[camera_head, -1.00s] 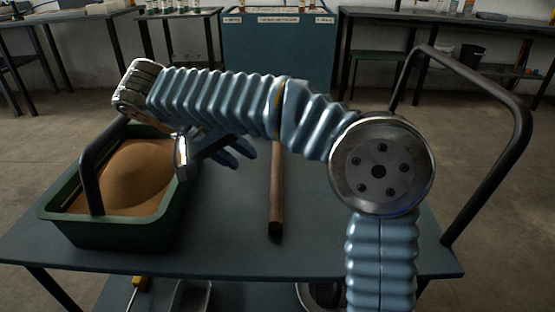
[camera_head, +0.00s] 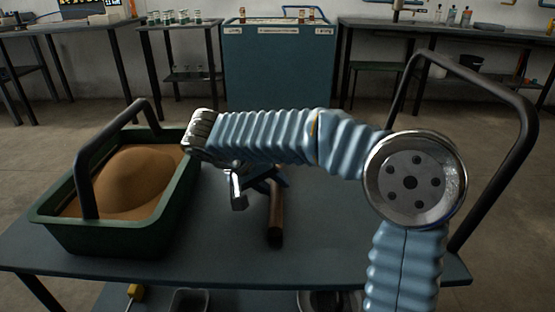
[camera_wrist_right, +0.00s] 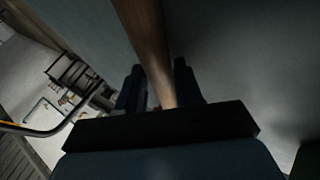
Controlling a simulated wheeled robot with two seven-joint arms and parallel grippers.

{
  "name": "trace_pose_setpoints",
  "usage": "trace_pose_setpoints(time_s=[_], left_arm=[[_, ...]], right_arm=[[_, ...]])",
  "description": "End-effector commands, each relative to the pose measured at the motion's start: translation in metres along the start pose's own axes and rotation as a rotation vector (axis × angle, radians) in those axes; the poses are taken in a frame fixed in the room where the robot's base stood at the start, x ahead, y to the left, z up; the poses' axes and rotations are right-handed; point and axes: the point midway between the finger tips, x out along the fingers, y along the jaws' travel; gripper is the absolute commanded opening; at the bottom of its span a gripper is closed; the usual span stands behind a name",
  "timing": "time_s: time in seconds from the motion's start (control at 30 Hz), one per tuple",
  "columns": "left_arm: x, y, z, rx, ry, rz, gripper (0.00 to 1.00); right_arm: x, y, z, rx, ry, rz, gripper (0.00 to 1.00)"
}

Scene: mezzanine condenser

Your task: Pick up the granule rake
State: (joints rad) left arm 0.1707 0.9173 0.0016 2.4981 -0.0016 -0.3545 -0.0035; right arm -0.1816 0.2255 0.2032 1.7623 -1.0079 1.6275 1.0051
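The granule rake shows as a brown wooden handle (camera_head: 276,222) lying on the cart top, its near end toward me. Its far part and head are hidden behind my right arm. My right gripper (camera_head: 267,181) is low over the handle's far visible part, its dark blue fingers pointing down. In the right wrist view the handle (camera_wrist_right: 148,40) runs between the two fingers (camera_wrist_right: 160,85), one on each side, with narrow gaps. The gripper looks open; contact with the handle is not visible. My left gripper is out of view.
A green tray (camera_head: 110,238) of tan granules with a dark arched handle (camera_head: 85,180) stands left on the cart top (camera_head: 215,255). A black push rail (camera_head: 500,110) rises at the right. A blue cabinet (camera_head: 278,70) and benches stand behind. The cart top right of the tray is mostly clear.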

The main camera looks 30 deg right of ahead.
Motion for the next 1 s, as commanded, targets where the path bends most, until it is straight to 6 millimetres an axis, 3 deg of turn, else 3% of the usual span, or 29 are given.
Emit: trace_pose_setpoints(time_s=[0.07, 0.3, 0.77, 1.0], left_arm=[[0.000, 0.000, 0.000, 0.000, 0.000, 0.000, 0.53], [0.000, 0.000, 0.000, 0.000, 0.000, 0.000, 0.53], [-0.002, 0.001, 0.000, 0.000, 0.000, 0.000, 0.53], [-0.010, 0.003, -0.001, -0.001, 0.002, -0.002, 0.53]], right_arm=[[0.000, 0.000, 0.000, 0.000, 0.000, 0.000, 0.36], [-0.001, 0.000, 0.000, 0.000, 0.000, 0.000, 0.00], [-0.007, 0.004, -0.003, 0.001, 0.002, 0.000, 0.00], [-0.039, 0.020, -0.008, 0.000, 0.004, -0.003, 0.00]])
